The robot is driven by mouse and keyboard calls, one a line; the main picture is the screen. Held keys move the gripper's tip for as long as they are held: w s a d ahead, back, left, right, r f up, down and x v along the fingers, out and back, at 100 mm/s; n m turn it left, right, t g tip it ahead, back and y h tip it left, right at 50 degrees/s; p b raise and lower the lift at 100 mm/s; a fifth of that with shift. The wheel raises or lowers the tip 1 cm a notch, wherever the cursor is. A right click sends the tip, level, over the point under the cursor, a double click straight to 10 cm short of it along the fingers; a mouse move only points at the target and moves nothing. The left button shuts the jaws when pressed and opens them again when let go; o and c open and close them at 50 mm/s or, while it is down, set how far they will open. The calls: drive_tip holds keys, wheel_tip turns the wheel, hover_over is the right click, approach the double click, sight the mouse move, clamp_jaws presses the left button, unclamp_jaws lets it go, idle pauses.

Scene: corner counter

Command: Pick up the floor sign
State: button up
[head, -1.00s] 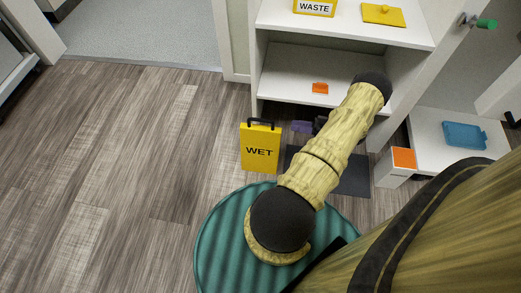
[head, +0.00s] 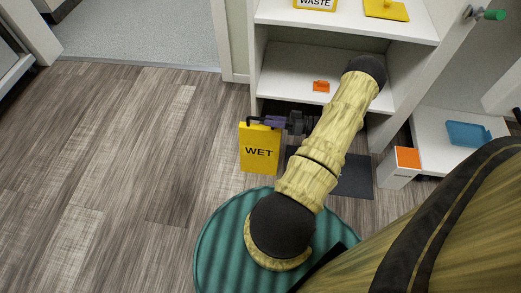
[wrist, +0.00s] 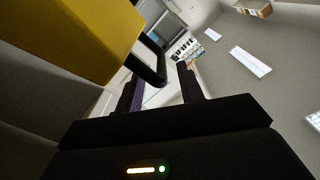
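The yellow floor sign (head: 259,150) reads "WET" and stands upright on the wood floor left of my arm, with a black handle on top. In the wrist view the sign (wrist: 85,30) fills the upper left, and its black handle (wrist: 159,68) shows between the lines of my two fingers. My gripper (head: 271,121) is at the handle's right side, with its purple fingers level with the sign's top edge. In the wrist view my gripper (wrist: 158,73) is open, its fingers apart. I cannot tell whether a finger touches the handle.
A white shelf unit (head: 330,60) stands behind, holding a small orange item (head: 321,86). A teal ribbed round surface (head: 225,240) lies in front of the sign. A white and orange box (head: 400,168) and a dark mat (head: 355,177) are at right. The floor at left is clear.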

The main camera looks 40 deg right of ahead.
sight(250, 117)
drive_tip(key=b+x, duration=0.3)
drive_tip(key=x, duration=0.1)
drive_tip(key=shift+w+a+r, duration=0.2)
drive_tip(key=shift+w, duration=0.05)
clamp_jaws()
idle(1.5)
